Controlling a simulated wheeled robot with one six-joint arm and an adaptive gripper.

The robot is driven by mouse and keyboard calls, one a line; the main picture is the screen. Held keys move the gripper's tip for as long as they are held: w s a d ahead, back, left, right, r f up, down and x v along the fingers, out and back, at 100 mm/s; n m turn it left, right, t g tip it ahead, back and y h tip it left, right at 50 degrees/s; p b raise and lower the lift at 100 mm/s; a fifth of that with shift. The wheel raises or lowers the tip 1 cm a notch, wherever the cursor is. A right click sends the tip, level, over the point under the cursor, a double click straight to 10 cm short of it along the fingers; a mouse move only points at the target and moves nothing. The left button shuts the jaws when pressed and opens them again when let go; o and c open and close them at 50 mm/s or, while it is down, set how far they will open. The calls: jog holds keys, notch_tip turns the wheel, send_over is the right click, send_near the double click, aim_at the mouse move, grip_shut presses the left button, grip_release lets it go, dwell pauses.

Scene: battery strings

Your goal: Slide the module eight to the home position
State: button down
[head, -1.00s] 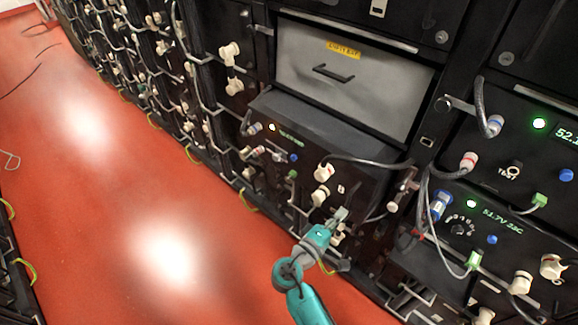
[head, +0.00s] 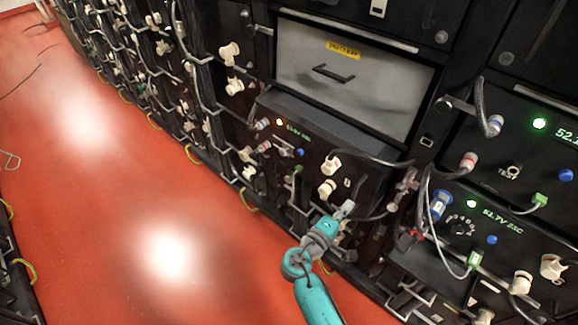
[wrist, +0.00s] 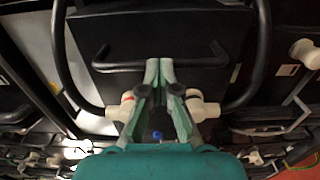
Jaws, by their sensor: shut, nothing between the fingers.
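A black module (head: 300,160) juts out below a grey panel, its top partly showing. I take it for module eight; its number is not legible. Its front carries a lit amber lamp, a small green display, a blue button and cream connectors (head: 329,164). My gripper (head: 347,208) is low at the right part of this front, closed and empty. In the wrist view the closed fingertips (wrist: 160,66) are near the middle of a dark bar handle (wrist: 115,66). Whether they touch the handle or front cannot be told.
A grey drawer-like panel (head: 375,95) with a yellow label is above the module. Grey cables (head: 370,160) run right from the connectors. A neighbouring unit (head: 510,225) with a green display and knobs is at the right.

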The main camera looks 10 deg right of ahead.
aim_at(361, 191)
jog(key=shift+x, duration=4.6)
jog(key=v, duration=0.8)
jog(key=s+f+n+y, duration=0.1)
jog(key=s+f+y, duration=0.5)
jog(key=s+f, duration=0.55)
jog(key=s+a+f+t+y, duration=0.15)
jog(key=s+a+y, duration=0.3)
jog(key=s, duration=0.65)
jog(key=s+a+r+m+y, duration=0.35)
jog(key=s+r, duration=0.35)
jog(key=s, duration=0.5)
jog(key=s+r+m+t, duration=0.1)
jog(key=s+r+m, duration=0.1)
jog(key=r, duration=0.4)
jog(key=s+a+r+m+t, duration=0.1)
jog(key=s+r+m, duration=0.1)
jog(key=s+r, duration=0.3)
notch_tip(361, 191, up, 2)
jog(key=shift+s+r+m+t+y, duration=0.1)
jog(key=shift+s+m+t+y, duration=0.15)
jog(key=shift+m+t+y, duration=0.1)
